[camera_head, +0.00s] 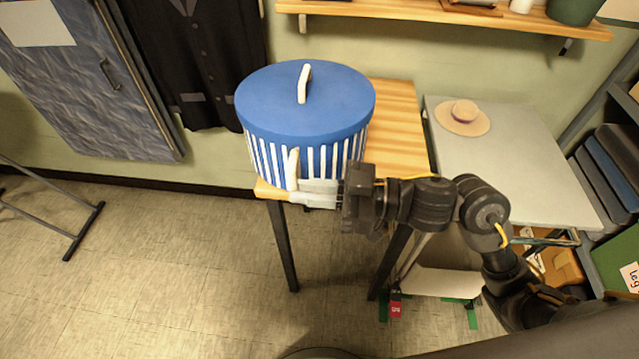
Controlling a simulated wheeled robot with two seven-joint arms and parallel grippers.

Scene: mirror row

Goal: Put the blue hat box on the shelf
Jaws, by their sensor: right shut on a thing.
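The blue hat box (306,100) is round, with a plain blue lid, a white handle on top and blue-and-white striped sides. It is upright over the left part of the wooden table (398,130); I cannot tell whether its base touches the tabletop. My right gripper (296,180) is at the box's lower front side, shut on it, and its fingers hide part of the stripes. The wooden wall shelf (450,12) is at the top of the view, above and to the right of the box. My left gripper is not in view.
A grey table (510,165) with a straw hat (462,118) stands right of the wooden table. A dark green container (573,10) and other items stand on the shelf. A dark jacket (200,60) hangs behind the box. The floor at left is mostly clear.

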